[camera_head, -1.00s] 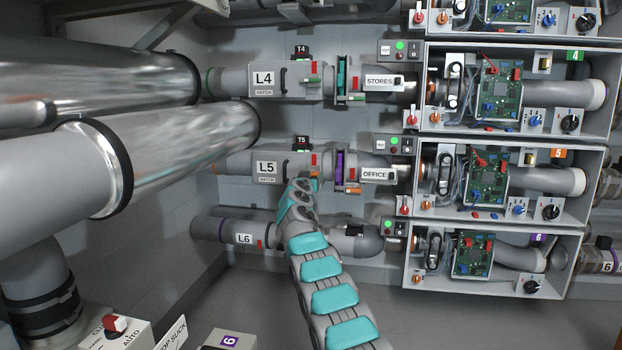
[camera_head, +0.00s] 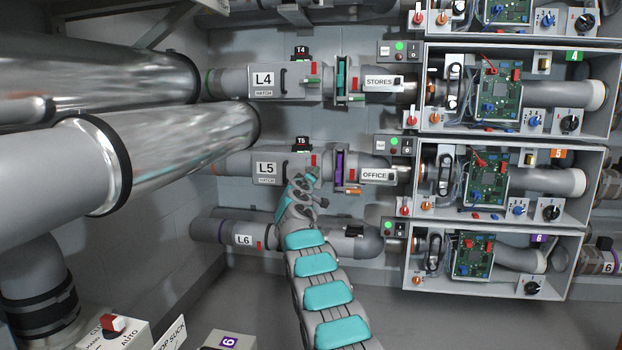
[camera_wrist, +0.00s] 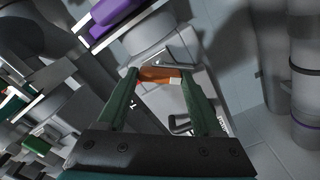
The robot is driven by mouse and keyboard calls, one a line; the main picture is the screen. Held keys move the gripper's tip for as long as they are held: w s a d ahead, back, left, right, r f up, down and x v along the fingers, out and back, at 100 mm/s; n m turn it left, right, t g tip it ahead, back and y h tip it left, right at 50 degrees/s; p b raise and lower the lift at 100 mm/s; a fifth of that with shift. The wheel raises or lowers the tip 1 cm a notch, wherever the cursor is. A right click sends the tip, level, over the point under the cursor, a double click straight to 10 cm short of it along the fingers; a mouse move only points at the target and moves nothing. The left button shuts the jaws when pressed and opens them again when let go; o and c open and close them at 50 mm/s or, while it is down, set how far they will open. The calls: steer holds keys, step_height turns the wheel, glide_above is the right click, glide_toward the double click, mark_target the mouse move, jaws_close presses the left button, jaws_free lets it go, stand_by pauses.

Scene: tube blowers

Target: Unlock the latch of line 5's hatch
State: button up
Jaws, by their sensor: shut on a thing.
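Line 5's hatch is on the grey pipe box marked L5 (camera_head: 266,168), at mid-height in the head view. A red tab (camera_head: 313,159) shows on its right part. My gripper (camera_head: 312,174) is at the lower right of this hatch box and hides part of it. In the wrist view my two green fingers (camera_wrist: 159,76) are shut on an orange latch handle (camera_wrist: 158,74), which lies crosswise between the tips. A dark hatch handle (camera_wrist: 180,125) shows between the fingers, nearer the palm. The latch's catch is hard to make out.
A purple slide gate (camera_head: 339,167) and the OFFICE label (camera_head: 375,175) stand just right of the hatch. The L4 pipe (camera_head: 264,80) runs above and the L6 pipe (camera_head: 244,239) below. Large shiny ducts (camera_head: 160,140) fill the left. An electronics box (camera_head: 480,180) is at right.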

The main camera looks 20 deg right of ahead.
steer(key=shift+a+n+p, duration=0.1)
steer(key=shift+n+p, duration=0.6)
steer(key=shift+n, duration=3)
steer(key=o, duration=1.4)
steer(key=shift+c, duration=0.2)
steer(key=b+v, duration=0.2)
steer(key=v, duration=0.5)
steer(key=shift+s+a+b, duration=0.2)
steer(key=shift+s+b, duration=0.1)
steer(key=shift+b, duration=0.1)
